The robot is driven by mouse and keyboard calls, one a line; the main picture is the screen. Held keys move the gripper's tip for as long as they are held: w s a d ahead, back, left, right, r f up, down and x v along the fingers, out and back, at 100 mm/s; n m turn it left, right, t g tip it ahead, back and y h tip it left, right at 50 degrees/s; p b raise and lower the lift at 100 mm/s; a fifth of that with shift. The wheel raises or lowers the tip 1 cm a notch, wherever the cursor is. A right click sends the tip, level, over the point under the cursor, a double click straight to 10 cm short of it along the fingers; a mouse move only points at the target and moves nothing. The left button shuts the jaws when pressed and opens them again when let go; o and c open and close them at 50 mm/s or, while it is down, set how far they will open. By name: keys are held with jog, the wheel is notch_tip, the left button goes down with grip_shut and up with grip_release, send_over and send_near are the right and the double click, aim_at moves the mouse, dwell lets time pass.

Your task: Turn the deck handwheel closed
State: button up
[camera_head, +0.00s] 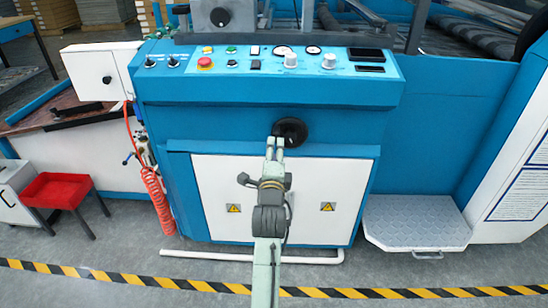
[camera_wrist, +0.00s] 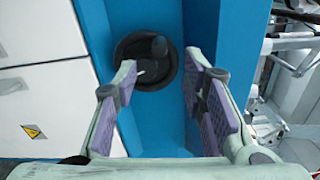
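The deck handwheel (camera_head: 290,131) is a black round wheel on the blue front of the machine, below the control panel. In the wrist view the handwheel (camera_wrist: 146,84) shows as a dark disc with a raised knob (camera_wrist: 158,46) near its upper right. My gripper (camera_head: 274,146) is in front of the wheel's lower left. In the wrist view my gripper (camera_wrist: 165,80) is open, with its purple pads apart and nothing between them. The left finger overlaps the wheel's face in the picture; the right finger is to the right of the wheel. I cannot tell whether either touches it.
The control panel (camera_head: 275,62) with a red button (camera_head: 205,62) and knobs is above the wheel. White cabinet doors (camera_head: 228,203) are below. A red coiled hose (camera_head: 158,195) hangs at left, a metal step (camera_head: 415,220) stands at right. Floor in front is clear.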

jog(key=shift+s, duration=1.2)
